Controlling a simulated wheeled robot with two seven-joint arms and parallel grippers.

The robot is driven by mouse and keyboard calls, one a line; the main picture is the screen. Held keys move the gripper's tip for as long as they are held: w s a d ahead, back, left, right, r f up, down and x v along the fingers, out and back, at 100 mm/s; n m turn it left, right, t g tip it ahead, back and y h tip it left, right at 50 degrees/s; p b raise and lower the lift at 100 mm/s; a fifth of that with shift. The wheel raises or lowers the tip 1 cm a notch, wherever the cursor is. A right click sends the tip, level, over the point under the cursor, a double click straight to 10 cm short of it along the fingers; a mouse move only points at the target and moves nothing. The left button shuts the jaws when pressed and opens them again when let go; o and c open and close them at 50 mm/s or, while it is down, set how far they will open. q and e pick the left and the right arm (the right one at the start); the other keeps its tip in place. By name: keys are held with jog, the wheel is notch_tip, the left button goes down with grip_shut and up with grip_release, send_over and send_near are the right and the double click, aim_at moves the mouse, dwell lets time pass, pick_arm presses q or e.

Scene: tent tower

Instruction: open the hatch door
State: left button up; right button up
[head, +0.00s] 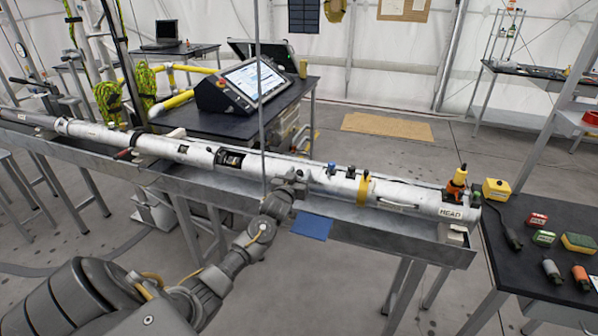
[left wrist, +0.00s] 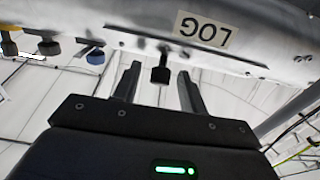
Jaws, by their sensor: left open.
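A long silver tube (head: 315,175) marked HEAD at its right end lies along a metal trough. In the left wrist view its surface (left wrist: 255,38) carries an upside-down LOG label (left wrist: 203,29). A small black knob (left wrist: 160,75) hangs from a dark seam or slot beside the label; I take this to be the hatch door's handle. My left gripper (left wrist: 158,70) is open, its fingers on either side of the knob in the picture; contact cannot be told. In the head view my left gripper (head: 288,188) is at the tube's near side, hiding the knob. My right gripper is not visible.
The trough (head: 350,215) runs under the tube. Blue, dark and yellow fittings (head: 363,190) stand on the tube right of my gripper. A blue square (head: 312,226) is at the trough's front. A black table (head: 545,235) with small items stands right; a console (head: 250,85) stands behind.

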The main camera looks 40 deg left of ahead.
pick_arm(q)
jog(key=shift+w+a, duration=0.15)
jog(key=shift+w, duration=0.2)
jog(key=shift+c, duration=0.2)
grip_shut()
